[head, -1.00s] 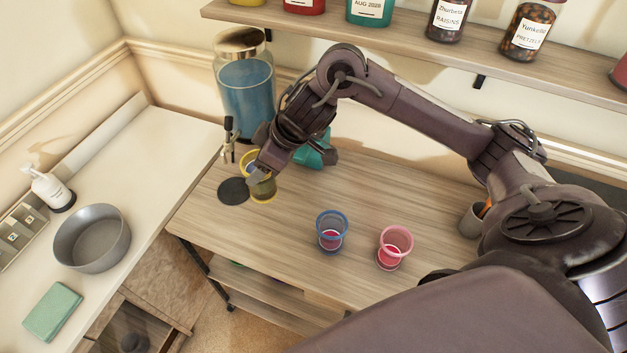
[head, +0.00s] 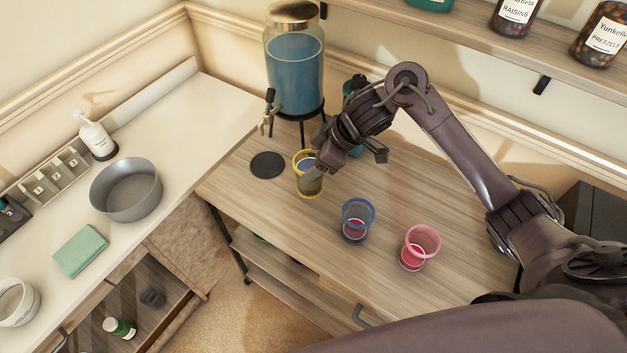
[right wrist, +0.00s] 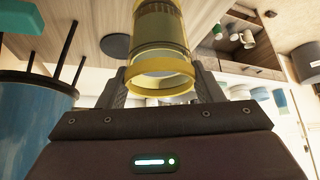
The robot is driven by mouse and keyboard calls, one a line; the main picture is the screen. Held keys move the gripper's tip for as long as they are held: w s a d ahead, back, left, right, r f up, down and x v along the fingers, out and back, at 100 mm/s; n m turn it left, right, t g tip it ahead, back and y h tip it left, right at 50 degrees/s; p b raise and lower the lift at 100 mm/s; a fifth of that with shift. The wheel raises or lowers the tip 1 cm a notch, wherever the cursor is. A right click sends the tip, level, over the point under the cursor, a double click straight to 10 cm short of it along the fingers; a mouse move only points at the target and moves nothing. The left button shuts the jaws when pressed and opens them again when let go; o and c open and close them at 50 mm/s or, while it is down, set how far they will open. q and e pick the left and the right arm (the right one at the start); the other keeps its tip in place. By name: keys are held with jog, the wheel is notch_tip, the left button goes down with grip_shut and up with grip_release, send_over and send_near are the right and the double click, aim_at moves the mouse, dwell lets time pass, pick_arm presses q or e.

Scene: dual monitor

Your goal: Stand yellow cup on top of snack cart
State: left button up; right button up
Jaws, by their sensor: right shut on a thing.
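The yellow cup (head: 309,184) is clear with yellow rims and stands upright on the wooden cart top (head: 300,226), left of the blue cup. My right gripper (head: 312,172) is shut on the yellow cup from its right side. In the right wrist view the yellow cup (right wrist: 160,50) sits between the two fingers (right wrist: 160,92), its rim toward the camera. Whether its base touches the cart top is hard to tell. My left gripper is not in view.
A blue cup (head: 355,222) and a pink cup (head: 418,248) stand on the cart top. A black disc (head: 267,165) lies left of the yellow cup. A drink dispenser (head: 295,70) stands behind. A white counter (head: 165,130) with a grey bowl (head: 126,190) is at left.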

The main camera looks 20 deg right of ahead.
jog(key=shift+f+b, duration=0.7)
jog(key=shift+f, duration=2.3)
jog(key=o, duration=1.7)
jog(key=shift+f, duration=0.1)
jog(key=shift+c, duration=0.2)
jog(key=shift+r, duration=0.2)
jog(key=p+v, duration=0.1)
jog(key=v, duration=1)
jog(key=shift+d+r, duration=0.15)
jog(key=shift+r, duration=0.2)
jog(key=shift+s, duration=0.15)
